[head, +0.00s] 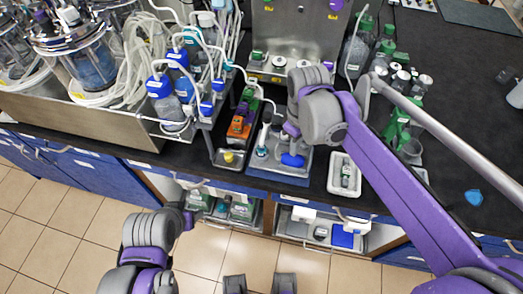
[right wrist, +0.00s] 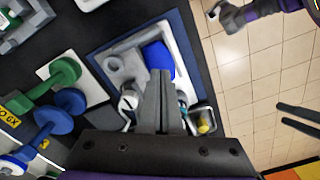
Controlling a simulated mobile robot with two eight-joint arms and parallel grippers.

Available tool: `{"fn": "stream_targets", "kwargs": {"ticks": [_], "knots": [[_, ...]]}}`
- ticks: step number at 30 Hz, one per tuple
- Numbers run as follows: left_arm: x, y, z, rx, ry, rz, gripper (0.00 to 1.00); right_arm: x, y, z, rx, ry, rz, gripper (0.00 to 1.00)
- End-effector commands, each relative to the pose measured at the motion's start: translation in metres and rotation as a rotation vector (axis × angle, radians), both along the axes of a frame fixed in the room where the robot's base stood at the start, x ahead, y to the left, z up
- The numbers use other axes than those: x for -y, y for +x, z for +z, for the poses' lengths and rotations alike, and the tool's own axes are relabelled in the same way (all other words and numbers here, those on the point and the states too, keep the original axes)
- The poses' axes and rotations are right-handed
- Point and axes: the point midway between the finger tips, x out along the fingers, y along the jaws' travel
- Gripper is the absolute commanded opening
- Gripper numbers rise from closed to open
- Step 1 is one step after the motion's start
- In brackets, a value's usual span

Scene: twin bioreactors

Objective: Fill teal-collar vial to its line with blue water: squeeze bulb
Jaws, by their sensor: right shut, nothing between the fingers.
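A blue squeeze bulb (head: 292,160) lies in the blue-rimmed tray (head: 291,180). It shows large in the right wrist view (right wrist: 158,60). My right gripper (right wrist: 160,75) is shut and empty, its fingertips over the near end of the bulb; contact cannot be told. In the head view the right wrist (head: 290,130) hangs over the tray and hides part of it. A small teal-marked item (head: 262,152) stands at the tray's left, perhaps the teal-collar vial; the fingers partly cover it in the wrist view. Its fill level is unreadable. My left gripper (head: 187,218) is low at left, its fingers unclear.
A small tray with a yellow item (head: 228,157) lies left of the blue tray. Blue-capped bottles (head: 160,88) with tubes stand farther left. A white tray (head: 345,174) and green-topped glassware (head: 397,128) are at right. The bench at far right is mostly clear.

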Motion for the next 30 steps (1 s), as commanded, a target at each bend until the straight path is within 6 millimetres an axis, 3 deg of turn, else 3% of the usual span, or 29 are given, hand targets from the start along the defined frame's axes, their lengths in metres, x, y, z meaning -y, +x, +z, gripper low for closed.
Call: {"fn": "stream_targets", "kwargs": {"ticks": [15,30], "knots": [[0.000,-0.003,-0.013,-0.005,0.000,0.000,0.64,0.000,0.000,-0.018,-0.001,-0.001,0.000,0.00],[0.000,-0.003,-0.013,-0.006,0.000,0.000,0.64,0.000,0.000,-0.019,0.000,0.000,0.000,0.00]]}}
